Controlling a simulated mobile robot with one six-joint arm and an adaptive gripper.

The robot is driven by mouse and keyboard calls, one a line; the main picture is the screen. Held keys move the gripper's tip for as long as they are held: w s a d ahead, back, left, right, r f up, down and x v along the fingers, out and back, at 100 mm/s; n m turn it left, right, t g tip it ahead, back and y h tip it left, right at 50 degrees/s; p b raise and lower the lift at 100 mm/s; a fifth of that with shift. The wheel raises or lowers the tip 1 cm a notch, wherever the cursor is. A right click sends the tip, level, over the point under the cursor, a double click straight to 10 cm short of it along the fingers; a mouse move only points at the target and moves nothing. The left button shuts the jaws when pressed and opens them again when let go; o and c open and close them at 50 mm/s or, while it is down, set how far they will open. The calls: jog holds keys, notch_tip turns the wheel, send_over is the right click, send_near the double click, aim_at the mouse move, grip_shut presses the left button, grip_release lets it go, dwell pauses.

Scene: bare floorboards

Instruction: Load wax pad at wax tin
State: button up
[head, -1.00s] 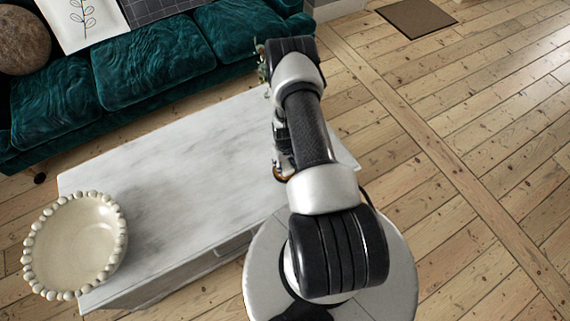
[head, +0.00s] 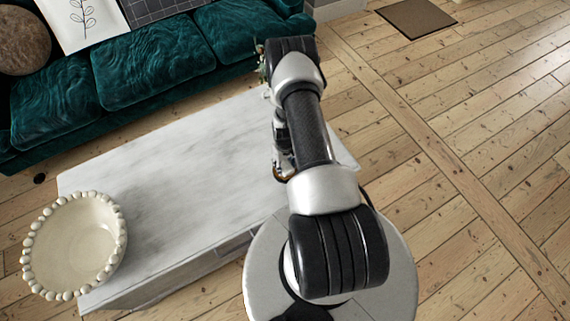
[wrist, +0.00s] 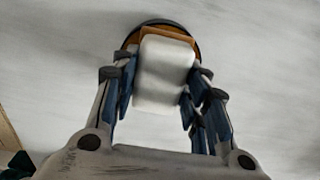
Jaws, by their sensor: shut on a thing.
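My gripper (wrist: 162,74) is shut on the wax pad (wrist: 164,72), a white block with rounded edges, held between the two blue-lined fingers in the wrist view. The wax tin (wrist: 187,29), round with a dark rim, lies on the marble top just beyond the pad. An orange-brown surface shows between the pad and the rim. The pad overlaps the tin in this view and hides most of it. I cannot tell whether the pad touches the wax. In the head view my arm hides most of the gripper (head: 281,160), and a bit of orange shows beside it.
The marble-topped table (head: 180,170) is clear across its middle. A cream bowl with a beaded rim (head: 75,245) stands at its left end. A teal sofa (head: 150,70) runs behind the table. Open floorboards (head: 460,150) lie to the right.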

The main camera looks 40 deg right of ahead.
jog(key=shift+r+p, duration=2.3)
jog(key=shift+r, duration=1.2)
